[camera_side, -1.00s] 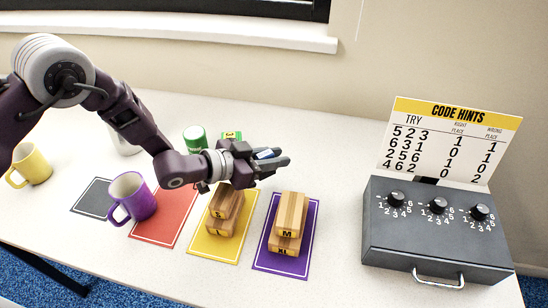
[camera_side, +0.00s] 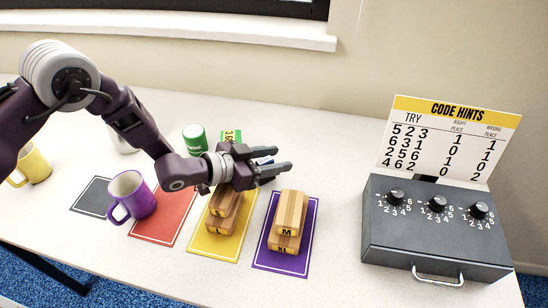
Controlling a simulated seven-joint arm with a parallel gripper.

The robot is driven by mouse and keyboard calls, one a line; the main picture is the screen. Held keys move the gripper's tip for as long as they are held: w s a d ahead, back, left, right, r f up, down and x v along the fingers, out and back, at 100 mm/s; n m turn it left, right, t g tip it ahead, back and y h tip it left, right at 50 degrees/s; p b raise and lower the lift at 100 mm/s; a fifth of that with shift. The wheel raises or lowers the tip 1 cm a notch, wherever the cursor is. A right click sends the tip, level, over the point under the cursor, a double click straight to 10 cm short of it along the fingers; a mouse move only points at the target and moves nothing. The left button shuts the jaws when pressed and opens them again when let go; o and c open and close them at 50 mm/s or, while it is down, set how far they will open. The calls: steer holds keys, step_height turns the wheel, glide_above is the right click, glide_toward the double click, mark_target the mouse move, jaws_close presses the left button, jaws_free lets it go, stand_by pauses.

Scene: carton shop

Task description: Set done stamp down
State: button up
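A green cylinder (camera_side: 194,139) with a white band of lettering, too small to read, stands upright on the table behind the mats. It may be the done stamp; I cannot tell for sure. My gripper (camera_side: 284,172) reaches to the right, above the back of the yellow and purple mats, apart from the green cylinder. A small blue patch (camera_side: 264,161) shows at its dark fingers. I cannot tell whether it is part of the gripper or something held, nor how far apart the fingers are.
Stacked wooden blocks stand on the yellow mat (camera_side: 199,247) and purple mat (camera_side: 262,262). A purple mug (camera_side: 131,197) stands by the red mat (camera_side: 150,229). A green numbered card (camera_side: 232,137) is partly behind my gripper. A grey dial box (camera_side: 436,245) is at right.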

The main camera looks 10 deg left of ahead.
steer(key=shift+r, duration=0.1)
steer(key=shift+r, duration=0.4)
steer(key=v, duration=1.2)
steer(key=shift+r, duration=0.15)
